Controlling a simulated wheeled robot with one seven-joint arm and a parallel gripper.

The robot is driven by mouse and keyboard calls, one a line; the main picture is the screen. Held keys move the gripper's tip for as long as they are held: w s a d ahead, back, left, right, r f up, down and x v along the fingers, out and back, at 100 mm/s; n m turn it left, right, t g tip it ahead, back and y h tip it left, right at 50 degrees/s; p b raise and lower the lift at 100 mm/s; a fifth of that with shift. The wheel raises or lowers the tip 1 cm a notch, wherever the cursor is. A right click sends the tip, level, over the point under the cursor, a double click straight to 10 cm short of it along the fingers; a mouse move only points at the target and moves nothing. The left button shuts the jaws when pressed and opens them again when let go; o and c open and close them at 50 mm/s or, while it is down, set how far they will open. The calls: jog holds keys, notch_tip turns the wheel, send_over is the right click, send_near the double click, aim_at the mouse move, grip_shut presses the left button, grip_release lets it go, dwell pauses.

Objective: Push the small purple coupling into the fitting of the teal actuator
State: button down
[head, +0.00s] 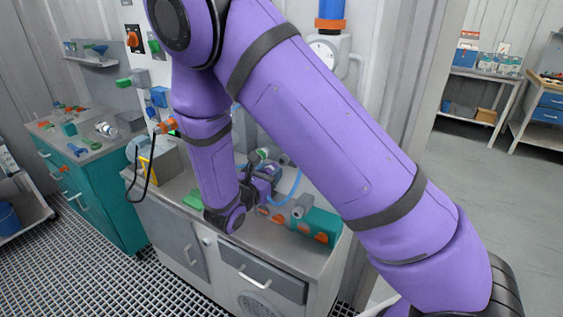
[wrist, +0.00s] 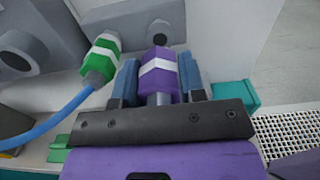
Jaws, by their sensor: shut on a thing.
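The small purple coupling (wrist: 158,74) with a white band shows in the wrist view, between the blue-grey fingers of my gripper (wrist: 158,80). My gripper is shut on it. Its far end points toward a grey block with a dark round port (wrist: 160,32); I cannot tell whether they touch. A teal body (wrist: 245,94) shows partly behind the right finger. In the head view, the teal actuator (head: 320,224) with orange knobs lies on the bench, right of my gripper (head: 265,172). The coupling is not clear there.
A green coupling (wrist: 101,56) with a white band and blue hose (wrist: 50,122) stands close left of my gripper. A grey housing (wrist: 30,48) is farther left. The bench top (head: 255,232) has some clear room at its front. My arm covers much of the head view.

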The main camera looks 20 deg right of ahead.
jog(key=shift+v, duration=1.1)
